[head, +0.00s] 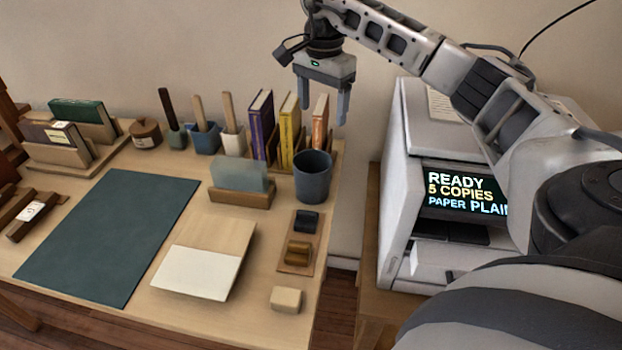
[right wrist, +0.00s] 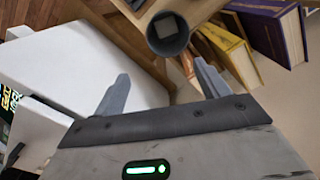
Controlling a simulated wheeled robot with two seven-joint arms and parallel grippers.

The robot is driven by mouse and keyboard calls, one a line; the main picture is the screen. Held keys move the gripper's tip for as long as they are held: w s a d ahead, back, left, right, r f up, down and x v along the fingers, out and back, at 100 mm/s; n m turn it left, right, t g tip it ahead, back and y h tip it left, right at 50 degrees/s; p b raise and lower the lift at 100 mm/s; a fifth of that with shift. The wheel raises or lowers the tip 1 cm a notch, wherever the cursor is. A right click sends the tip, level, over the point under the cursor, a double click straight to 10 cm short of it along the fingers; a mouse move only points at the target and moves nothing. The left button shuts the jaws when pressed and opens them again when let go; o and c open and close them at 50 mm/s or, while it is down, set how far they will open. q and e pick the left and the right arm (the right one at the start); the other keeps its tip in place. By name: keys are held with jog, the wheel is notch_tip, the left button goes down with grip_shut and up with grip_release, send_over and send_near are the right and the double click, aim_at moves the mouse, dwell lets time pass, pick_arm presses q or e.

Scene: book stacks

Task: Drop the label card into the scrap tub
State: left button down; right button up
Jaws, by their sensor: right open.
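The scrap tub appears to be the dark blue-grey round cup (head: 312,180) at the table's right edge, standing upright. It also shows in the right wrist view (right wrist: 154,44), seen from above, with a grey squarish shape (right wrist: 166,26) inside; I cannot tell whether that is the label card. No other piece is clearly the label card. My right gripper (head: 322,110) is open and empty, raised above and apart from the tub. Its two fingers (right wrist: 161,76) show with nothing between them in the right wrist view. My left gripper is not in view.
Upright books (head: 262,125) stand behind the tub. A wooden holder with a pale panel (head: 240,194) is left of it. A small tray with stamps (head: 285,262) lies in front. A printer (head: 400,215) stands to the right. The green mat (head: 110,235) is clear.

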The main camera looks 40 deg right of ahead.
notch_tip(320, 180, up, 5)
jog(key=shift+f, duration=0.1)
dwell(0.6)
